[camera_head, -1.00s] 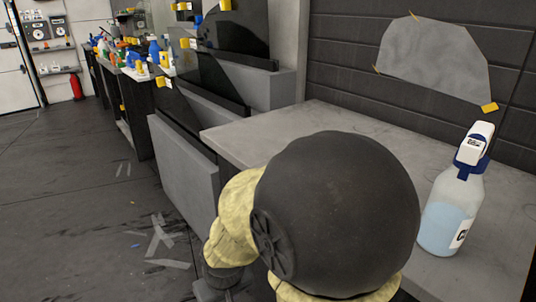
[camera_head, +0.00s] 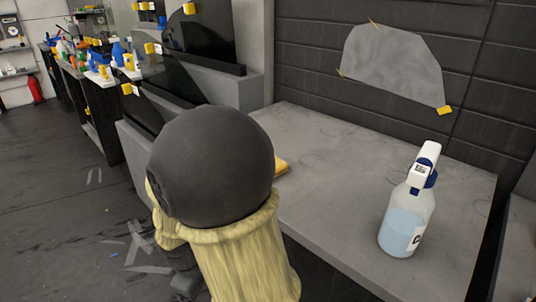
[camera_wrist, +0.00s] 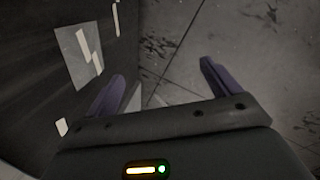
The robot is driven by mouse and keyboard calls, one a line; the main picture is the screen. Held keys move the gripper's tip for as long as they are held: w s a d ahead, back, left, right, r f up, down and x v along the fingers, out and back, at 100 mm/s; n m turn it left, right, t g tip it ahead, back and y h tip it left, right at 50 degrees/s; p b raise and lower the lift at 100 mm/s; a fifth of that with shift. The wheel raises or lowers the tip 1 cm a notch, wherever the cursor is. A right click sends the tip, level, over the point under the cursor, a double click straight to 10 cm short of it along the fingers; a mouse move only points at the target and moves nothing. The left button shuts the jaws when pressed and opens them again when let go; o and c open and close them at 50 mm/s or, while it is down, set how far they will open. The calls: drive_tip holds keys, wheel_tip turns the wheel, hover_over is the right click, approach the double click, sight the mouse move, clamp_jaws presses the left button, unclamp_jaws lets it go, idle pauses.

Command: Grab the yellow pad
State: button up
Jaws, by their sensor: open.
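A yellow pad (camera_head: 281,167) lies on the grey table (camera_head: 330,208) in the head view. My dark round arm joint covers its left part. My gripper (camera_wrist: 162,72) shows only in the wrist view, where its two purple fingers are spread apart with nothing between them. It points at the dark floor, beside a dark panel, and the pad is not seen there. In the head view my gripper is hidden behind my arm.
A spray bottle (camera_head: 407,212) with blue liquid stands at the table's right. A grey sheet (camera_head: 392,65) is taped to the dark wall. Dark panels (camera_head: 205,45) stand behind my arm. A cluttered bench with bottles is at the far left. The table's middle is clear.

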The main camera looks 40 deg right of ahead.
drive_tip(key=w+d+r+n+h+p, duration=0.3)
drive_tip(key=w+r+n+h+p, duration=0.1)
drive_tip(key=r+p, duration=0.2)
drive_tip(key=w+d+r+n+h+p, duration=0.3)
drive_tip(key=w+d+r+n+p, duration=0.1)
drive_tip(key=r, duration=0.4)
drive_tip(key=w+d+r+n+h+p, duration=0.3)
drive_tip(key=w+r+n+h+p, duration=0.1)
drive_tip(key=r+p, duration=0.3)
drive_tip(key=shift+d+r+n+h+p, duration=0.2)
drive_tip(key=shift+d+n+h+p, duration=0.15)
drive_tip(key=shift+n, duration=0.15)
drive_tip(key=shift+d, duration=0.1)
drive_tip(key=x, duration=1.2)
drive_tip(key=shift+s+f, duration=0.15)
drive_tip(key=shift+s, duration=0.05)
drive_tip(key=x, duration=0.5)
drive_tip(key=shift+s+d, duration=0.1)
drive_tip(key=shift+s, duration=0.1)
